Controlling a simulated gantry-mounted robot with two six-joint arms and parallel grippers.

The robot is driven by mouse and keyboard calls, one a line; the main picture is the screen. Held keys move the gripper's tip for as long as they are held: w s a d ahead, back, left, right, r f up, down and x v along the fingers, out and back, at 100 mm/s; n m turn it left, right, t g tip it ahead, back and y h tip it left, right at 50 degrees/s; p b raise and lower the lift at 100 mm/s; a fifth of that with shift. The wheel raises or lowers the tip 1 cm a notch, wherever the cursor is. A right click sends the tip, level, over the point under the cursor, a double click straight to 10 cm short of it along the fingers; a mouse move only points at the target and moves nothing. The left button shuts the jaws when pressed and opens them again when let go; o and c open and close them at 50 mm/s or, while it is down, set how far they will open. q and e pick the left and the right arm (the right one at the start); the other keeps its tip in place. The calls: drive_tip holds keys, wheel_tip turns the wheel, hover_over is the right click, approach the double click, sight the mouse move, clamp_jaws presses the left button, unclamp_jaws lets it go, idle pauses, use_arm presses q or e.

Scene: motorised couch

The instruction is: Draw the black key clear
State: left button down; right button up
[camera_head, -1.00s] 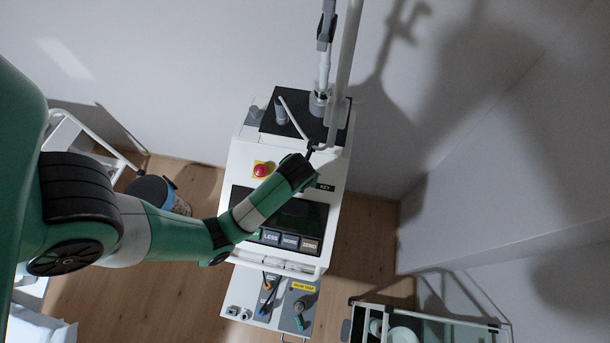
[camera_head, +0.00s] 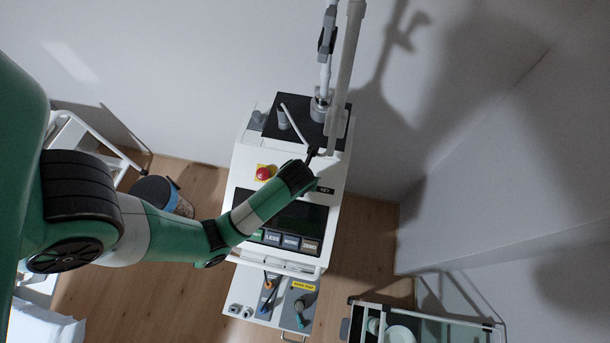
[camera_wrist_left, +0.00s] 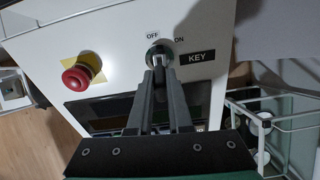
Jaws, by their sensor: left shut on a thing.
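My left gripper (camera_head: 312,153) reaches over the white console (camera_head: 241,160) from the left. In the left wrist view its two fingers (camera_wrist_left: 160,72) meet at the round key switch (camera_wrist_left: 160,53), between the OFF and ON markings and beside the KEY label (camera_wrist_left: 198,57). The gripper is shut on the black key, which is mostly hidden between the fingertips. I cannot tell whether the key is still seated in the switch. My right gripper is not in view.
A red stop button (camera_head: 264,173) on a yellow plate sits left of the gripper. A pale upright pole (camera_head: 345,75) stands close behind the fingertips. A screen and a row of buttons (camera_head: 290,242) lie below the arm. A glass-topped trolley (camera_head: 425,315) is at lower right.

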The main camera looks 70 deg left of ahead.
use_arm(q)
wheel_tip(320, 180, up, 3)
drive_tip(key=p, duration=0.3)
drive_tip(key=shift+f, duration=0.15)
wheel_tip(320, 180, up, 3)
drive_tip(key=p, duration=0.2)
drive_tip(key=shift+f+p, duration=0.15)
drive_tip(key=shift+p, duration=0.2)
drive_tip(key=shift+w+r+b, duration=0.1)
drive_tip(key=shift+r+b, duration=0.15)
drive_tip(key=shift+b, duration=0.1)
drive_tip(key=shift+r, duration=0.55)
